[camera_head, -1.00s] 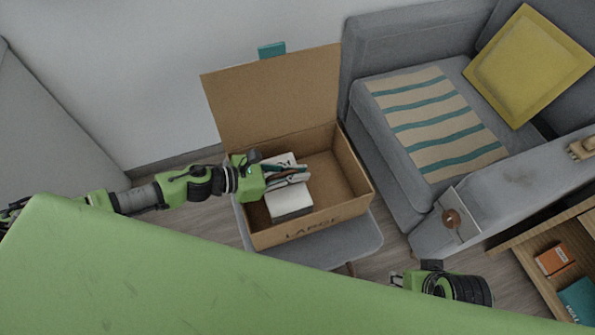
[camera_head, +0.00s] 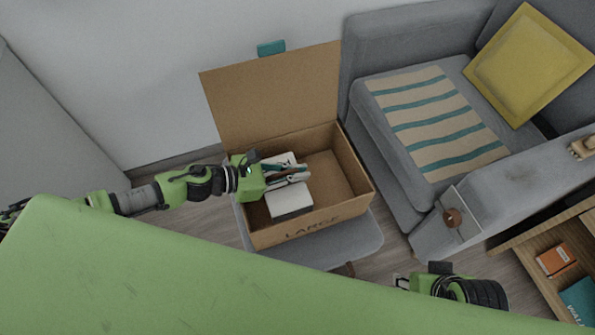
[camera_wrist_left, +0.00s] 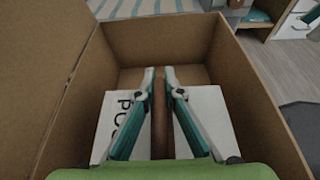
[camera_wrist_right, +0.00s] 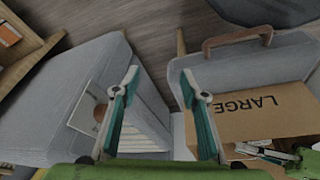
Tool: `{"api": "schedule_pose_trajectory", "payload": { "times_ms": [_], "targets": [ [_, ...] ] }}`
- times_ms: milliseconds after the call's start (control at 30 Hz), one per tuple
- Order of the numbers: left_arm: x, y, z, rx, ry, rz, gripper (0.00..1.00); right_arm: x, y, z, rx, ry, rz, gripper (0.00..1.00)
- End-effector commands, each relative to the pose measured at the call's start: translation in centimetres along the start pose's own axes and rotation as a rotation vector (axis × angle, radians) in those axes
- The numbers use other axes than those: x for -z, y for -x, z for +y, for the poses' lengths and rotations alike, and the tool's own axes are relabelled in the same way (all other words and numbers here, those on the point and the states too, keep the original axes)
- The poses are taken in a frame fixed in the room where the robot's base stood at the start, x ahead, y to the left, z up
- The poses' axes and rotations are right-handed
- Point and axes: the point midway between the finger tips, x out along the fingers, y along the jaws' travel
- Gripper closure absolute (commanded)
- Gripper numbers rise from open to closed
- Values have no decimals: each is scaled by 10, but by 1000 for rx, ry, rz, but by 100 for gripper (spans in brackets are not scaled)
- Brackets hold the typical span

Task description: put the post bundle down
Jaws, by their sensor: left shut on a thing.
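The post bundle (camera_head: 290,203) is a white block in the open cardboard box (camera_head: 283,234). In the left wrist view the bundle (camera_wrist_left: 208,105) shows dark letters, partly covered, and a brown band stands up along its middle. My left gripper (camera_head: 303,173) reaches into the box from the left, over the bundle. Its fingers (camera_wrist_left: 160,78) are shut on the brown band. The bundle's underside is hidden, so I cannot tell whether it touches the box floor. My right gripper (camera_wrist_right: 159,85) is open and empty, outside the box.
The box stands on a grey seat (camera_head: 365,240) with its flap (camera_head: 270,95) raised at the back. The right part of the box floor is clear. A grey sofa with a striped cloth (camera_head: 440,125) is to the right. An open wooden drawer (camera_head: 540,285) is at lower right.

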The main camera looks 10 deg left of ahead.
Motion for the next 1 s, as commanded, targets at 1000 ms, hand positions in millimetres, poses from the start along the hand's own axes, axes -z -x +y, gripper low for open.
{"api": "schedule_pose_trajectory", "payload": {
  "times_ms": [1000],
  "targets": [
    [-7,6,-2,1,3,9,75,1,-39,-2,6,-3,-18,60]
  ]
}}
